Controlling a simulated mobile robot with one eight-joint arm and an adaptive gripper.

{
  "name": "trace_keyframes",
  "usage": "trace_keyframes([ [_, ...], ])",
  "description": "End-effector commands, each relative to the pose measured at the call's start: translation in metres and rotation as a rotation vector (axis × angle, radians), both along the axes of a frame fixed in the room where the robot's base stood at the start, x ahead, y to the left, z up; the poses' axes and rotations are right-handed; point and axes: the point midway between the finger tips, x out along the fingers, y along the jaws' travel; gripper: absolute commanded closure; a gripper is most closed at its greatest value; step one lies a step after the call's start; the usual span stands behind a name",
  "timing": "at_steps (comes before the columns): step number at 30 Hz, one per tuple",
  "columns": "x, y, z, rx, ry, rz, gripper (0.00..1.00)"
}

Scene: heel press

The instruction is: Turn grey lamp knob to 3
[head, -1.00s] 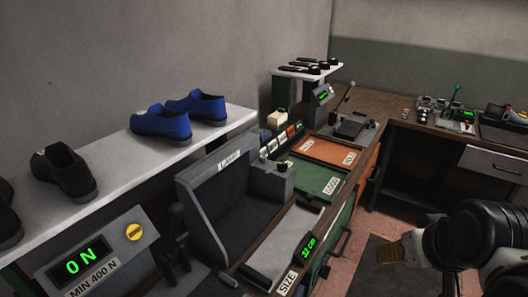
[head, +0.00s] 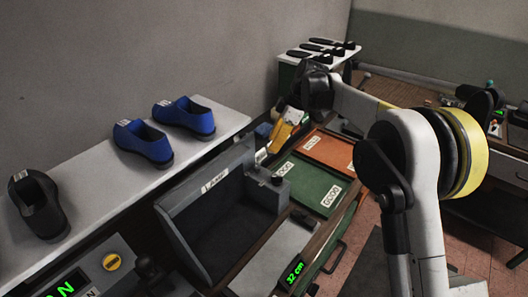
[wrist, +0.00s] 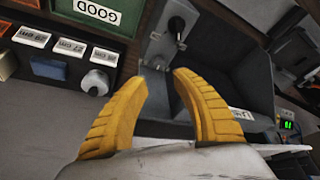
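The lamp booth (head: 205,225) is an open grey box with a LAMP label, and it also shows in the wrist view (wrist: 235,90). My gripper (head: 286,128) is above and behind the box in the head view. In the wrist view its two yellow fingers (wrist: 160,76) are apart with nothing between them, below the knob in the picture and not touching it.
A round silver knob (wrist: 95,82) sits beside size cards (wrist: 48,68). Green (head: 310,185) and orange (head: 328,150) trays lie right of the booth. Blue shoes (head: 184,117) and a black shoe (head: 40,205) stand on the white shelf (head: 95,180) at left.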

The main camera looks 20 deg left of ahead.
Motion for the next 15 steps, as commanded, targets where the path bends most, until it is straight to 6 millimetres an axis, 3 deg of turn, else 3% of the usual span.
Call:
trace_keyframes([
  [8,0.0,0.021,-0.026,0.012,0.004,0.072,0.68],
  [15,-0.005,0.038,-0.07,0.011,0.003,0.07,0.68],
])
